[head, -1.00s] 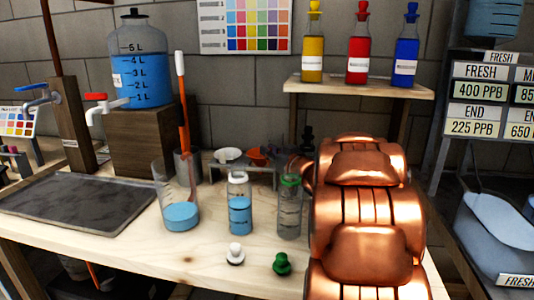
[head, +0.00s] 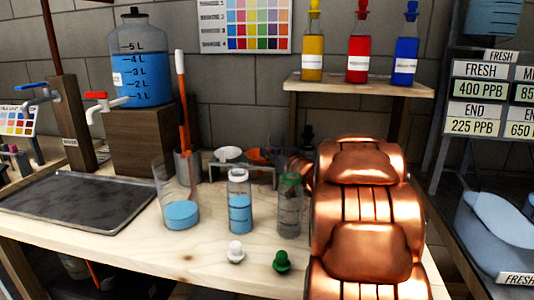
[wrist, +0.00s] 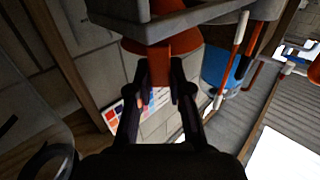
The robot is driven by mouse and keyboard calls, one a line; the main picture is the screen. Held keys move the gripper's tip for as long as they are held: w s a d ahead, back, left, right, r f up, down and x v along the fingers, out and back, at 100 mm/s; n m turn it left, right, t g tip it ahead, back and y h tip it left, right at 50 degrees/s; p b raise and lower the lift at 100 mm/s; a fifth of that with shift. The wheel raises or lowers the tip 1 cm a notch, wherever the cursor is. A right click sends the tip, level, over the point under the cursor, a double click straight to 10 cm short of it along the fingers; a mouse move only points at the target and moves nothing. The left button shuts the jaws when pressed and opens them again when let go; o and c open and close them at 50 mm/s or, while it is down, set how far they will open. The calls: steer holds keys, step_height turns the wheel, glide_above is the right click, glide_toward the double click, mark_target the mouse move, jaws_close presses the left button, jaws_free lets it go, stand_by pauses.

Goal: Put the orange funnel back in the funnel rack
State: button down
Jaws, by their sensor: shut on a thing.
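The orange funnel (head: 260,156) is at the right part of the grey funnel rack (head: 243,168) on the bench. In the wrist view the orange funnel (wrist: 178,45) is at the grey rack (wrist: 112,12), with orange showing on both sides of the rack's edge. I cannot tell whether it is fully seated. My gripper (wrist: 159,72) is shut on the orange funnel, its fingertips at the funnel's orange part. In the head view my copper arm hides most of the gripper. A white funnel (head: 229,154) sits in the rack's left part.
A beaker (head: 180,205), an open bottle of blue liquid (head: 239,208) and a green-ringed bottle (head: 289,210) stand in front of the rack. White (head: 236,252) and green (head: 282,262) stoppers lie nearer. A blue jug (head: 142,75) and grey tray (head: 80,202) are left.

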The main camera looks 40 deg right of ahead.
steer(key=shift+f, duration=0.8)
steer(key=c, duration=1.4)
jaws_free()
steer(key=shift+w, duration=0.1)
steer(key=o, duration=0.3)
steer(key=shift+r, duration=0.1)
steer(key=shift+o, duration=0.4)
steer(key=s, duration=1.2)
steer(key=shift+a, duration=0.3)
steer(key=shift+r, duration=0.15)
